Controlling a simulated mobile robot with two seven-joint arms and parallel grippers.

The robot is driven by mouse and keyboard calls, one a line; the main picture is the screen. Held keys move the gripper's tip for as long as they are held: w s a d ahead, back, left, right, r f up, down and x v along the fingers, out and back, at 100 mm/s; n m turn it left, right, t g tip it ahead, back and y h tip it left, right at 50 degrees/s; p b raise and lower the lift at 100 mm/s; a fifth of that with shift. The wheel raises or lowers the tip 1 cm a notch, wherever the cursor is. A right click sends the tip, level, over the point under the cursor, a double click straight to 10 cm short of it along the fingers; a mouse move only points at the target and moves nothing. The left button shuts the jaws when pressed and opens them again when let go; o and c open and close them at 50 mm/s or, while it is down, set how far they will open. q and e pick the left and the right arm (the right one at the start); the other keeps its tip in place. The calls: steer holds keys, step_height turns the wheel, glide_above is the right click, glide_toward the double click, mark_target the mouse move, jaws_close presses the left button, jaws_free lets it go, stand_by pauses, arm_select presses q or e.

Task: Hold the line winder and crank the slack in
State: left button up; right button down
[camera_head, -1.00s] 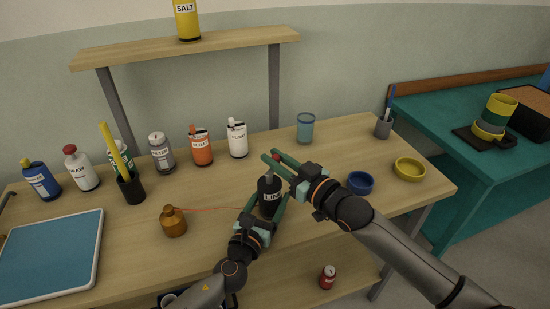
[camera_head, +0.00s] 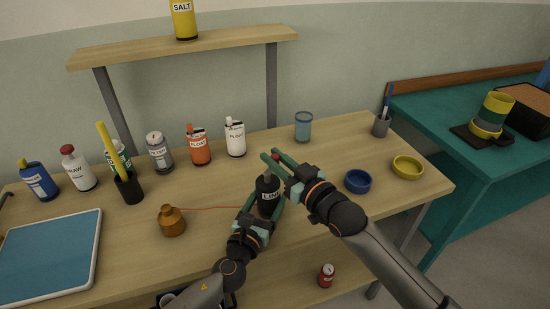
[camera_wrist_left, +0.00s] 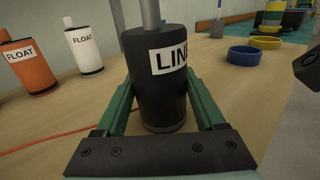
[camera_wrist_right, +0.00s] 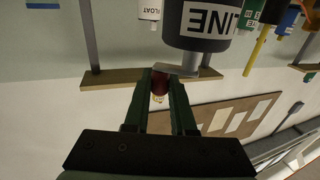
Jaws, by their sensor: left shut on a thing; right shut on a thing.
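The line winder (camera_head: 268,197) is a black cylinder labelled LINE, standing upright on the wooden table. My left gripper (camera_head: 264,208) is shut on its body, one finger on each side, as the left wrist view also shows (camera_wrist_left: 157,95). A grey crank rises from its top. My right gripper (camera_head: 269,154) is above the winder and shut on the crank's red knob (camera_wrist_right: 159,84); the fingers partly hide the knob. A thin orange line (camera_head: 215,208) runs along the table from the winder to a brass-coloured bottle-shaped weight (camera_head: 172,221) on the left.
Behind stand an orange float bottle (camera_head: 199,145), a white float bottle (camera_head: 235,137) and a blue glass (camera_head: 303,126). A blue bowl (camera_head: 358,181) and a yellow bowl (camera_head: 407,167) lie right of my right gripper. A blue tray (camera_head: 50,255) is at the front left.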

steer(key=shift+r, duration=0.15)
stand_by(0.7)
steer(key=c, duration=0.7)
jaws_free()
steer(key=shift+d, duration=0.1)
steer(key=v, duration=1.2)
